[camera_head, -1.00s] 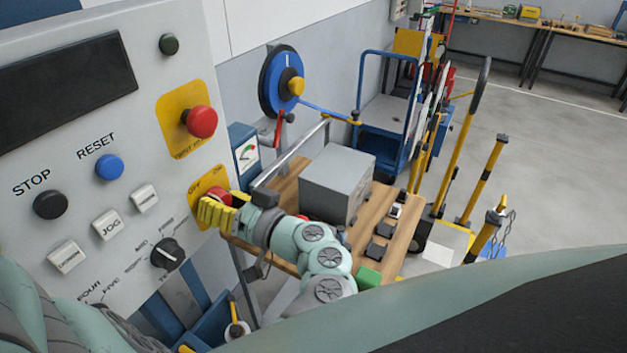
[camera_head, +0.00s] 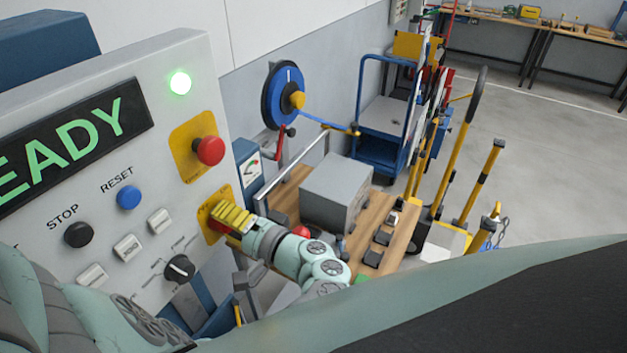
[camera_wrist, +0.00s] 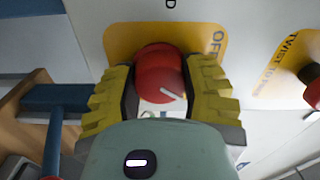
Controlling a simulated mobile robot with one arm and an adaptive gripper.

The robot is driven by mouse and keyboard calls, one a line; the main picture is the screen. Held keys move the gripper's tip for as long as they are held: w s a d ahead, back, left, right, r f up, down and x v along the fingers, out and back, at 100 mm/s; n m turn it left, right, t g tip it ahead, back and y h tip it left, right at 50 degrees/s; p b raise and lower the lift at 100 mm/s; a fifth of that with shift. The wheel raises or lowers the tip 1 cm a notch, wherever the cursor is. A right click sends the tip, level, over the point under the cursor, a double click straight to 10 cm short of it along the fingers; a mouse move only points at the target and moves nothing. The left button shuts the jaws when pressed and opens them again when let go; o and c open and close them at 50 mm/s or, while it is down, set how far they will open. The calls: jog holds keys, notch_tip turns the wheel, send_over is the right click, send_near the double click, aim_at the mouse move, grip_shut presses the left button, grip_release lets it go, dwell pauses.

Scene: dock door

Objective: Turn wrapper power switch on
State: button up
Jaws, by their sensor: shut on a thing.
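The power switch is a red rotary knob (camera_wrist: 160,72) with a white pointer mark, on a yellow OFF/ON plate (camera_head: 219,195). In the wrist view it sits between the two yellow ribbed fingers of my gripper (camera_wrist: 160,92), which is shut on it. In the head view my gripper (camera_head: 232,219) is at the plate and hides the knob. The wrapper control panel (camera_head: 105,205) has its display (camera_head: 70,145) lit with green letters "EADY", the start cut off at the picture edge. A green lamp (camera_head: 180,83) above is lit.
A red emergency button (camera_head: 210,151) on a yellow plate is close above the switch; it also shows in the wrist view (camera_wrist: 312,92). A selector knob (camera_head: 180,268) is below left. A wooden bench (camera_head: 392,238) with a grey box (camera_head: 335,193) stands behind my gripper.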

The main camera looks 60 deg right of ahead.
jog(key=shift+m+p, duration=0.4)
jog(key=shift+m, duration=0.7)
jog(key=shift+f, duration=0.1)
jog(key=o, duration=1.2)
jog(key=shift+o, duration=0.2)
jog(key=s, duration=0.7)
jog(key=shift+s+d, duration=0.25)
jog(key=shift+d, duration=0.05)
